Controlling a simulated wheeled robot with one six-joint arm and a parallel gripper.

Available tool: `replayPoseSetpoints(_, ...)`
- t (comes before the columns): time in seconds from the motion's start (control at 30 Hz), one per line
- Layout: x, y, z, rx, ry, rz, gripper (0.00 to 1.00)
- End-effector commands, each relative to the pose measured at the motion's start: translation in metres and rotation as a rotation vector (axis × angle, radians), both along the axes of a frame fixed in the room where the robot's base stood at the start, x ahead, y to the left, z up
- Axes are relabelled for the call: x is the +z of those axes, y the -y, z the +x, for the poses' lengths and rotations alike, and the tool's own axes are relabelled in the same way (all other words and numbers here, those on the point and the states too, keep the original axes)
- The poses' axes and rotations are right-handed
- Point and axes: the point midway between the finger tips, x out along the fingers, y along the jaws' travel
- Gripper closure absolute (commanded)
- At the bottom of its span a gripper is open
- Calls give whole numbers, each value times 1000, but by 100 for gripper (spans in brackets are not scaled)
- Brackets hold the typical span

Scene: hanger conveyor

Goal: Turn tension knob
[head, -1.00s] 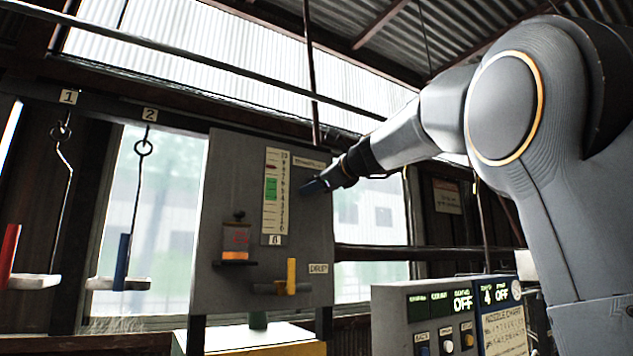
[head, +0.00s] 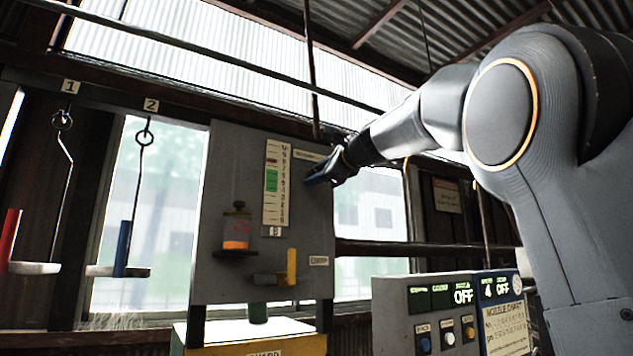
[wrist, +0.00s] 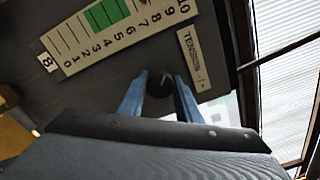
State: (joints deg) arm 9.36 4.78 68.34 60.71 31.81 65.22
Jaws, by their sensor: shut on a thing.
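The tension knob (wrist: 159,85) is a round black knob on the grey panel (head: 215,190), seen in the wrist view. My gripper (wrist: 158,97) has its two blue fingers on either side of the knob and is shut on it. In the head view my gripper (head: 318,180) reaches the panel's upper right, and its fingers hide the knob there. The tension scale (head: 276,188), numbered with a green band and a red mark, is left of the gripper. It also shows in the wrist view (wrist: 100,30). A label reading TENSION (wrist: 193,62) is beside the knob.
A jar with orange contents (head: 237,228) and a yellow lever (head: 291,266) are on the panel. A control box (head: 450,310) with buttons and displays stands at the lower right. Hooks with trays (head: 118,271) hang at the left. A dark rod (head: 311,70) hangs above the panel.

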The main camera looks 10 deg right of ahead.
Motion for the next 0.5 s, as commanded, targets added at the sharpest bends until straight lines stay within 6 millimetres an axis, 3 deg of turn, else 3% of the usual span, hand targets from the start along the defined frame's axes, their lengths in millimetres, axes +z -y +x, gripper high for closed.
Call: replayPoseSetpoints(0.5,-2,0,1,0,118,-363,92)
